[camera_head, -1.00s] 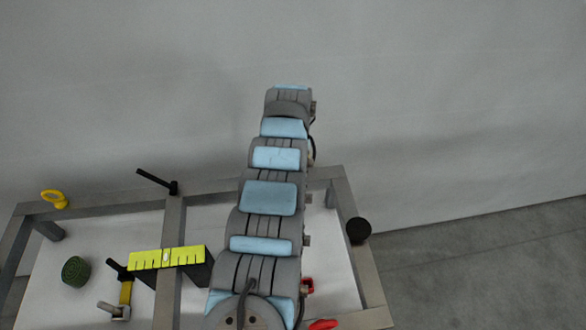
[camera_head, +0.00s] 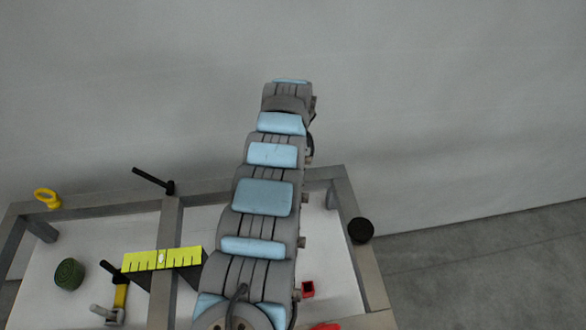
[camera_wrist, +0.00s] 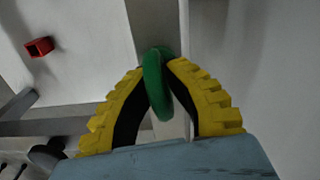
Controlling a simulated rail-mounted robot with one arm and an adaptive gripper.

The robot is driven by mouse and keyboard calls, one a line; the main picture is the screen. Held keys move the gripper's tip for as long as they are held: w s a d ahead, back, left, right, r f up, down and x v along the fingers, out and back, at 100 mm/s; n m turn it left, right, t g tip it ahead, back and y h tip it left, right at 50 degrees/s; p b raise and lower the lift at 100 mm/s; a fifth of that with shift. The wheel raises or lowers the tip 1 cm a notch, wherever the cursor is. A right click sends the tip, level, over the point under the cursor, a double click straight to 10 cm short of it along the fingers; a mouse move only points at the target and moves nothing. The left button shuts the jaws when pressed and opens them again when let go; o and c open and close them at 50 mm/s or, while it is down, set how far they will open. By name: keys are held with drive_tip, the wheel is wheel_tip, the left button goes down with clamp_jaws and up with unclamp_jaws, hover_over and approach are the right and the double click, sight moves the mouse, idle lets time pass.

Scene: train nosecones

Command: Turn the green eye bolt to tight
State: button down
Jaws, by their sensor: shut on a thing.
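The green eye bolt (camera_wrist: 156,84) shows in the wrist view as a green ring at the upper middle. My gripper (camera_wrist: 158,68) has two curved fingers with yellow ribbed backs and black inner faces. Its fingertips are closed on the ring, one on each side. The ring stands edge-on to the wrist camera and tilts slightly. The bolt's shank and its seat in the frame are hidden. In the head view, my arm covers the area of the green eye bolt and my gripper is out of sight.
A red square socket (camera_wrist: 39,47) sits left of my gripper in the wrist view.

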drive_tip(key=shift+m, duration=0.7)
drive_tip(key=c, duration=1.1)
unclamp_jaws()
wheel_tip(320, 180, up, 12)
drive_tip(key=shift+w+a, duration=0.1)
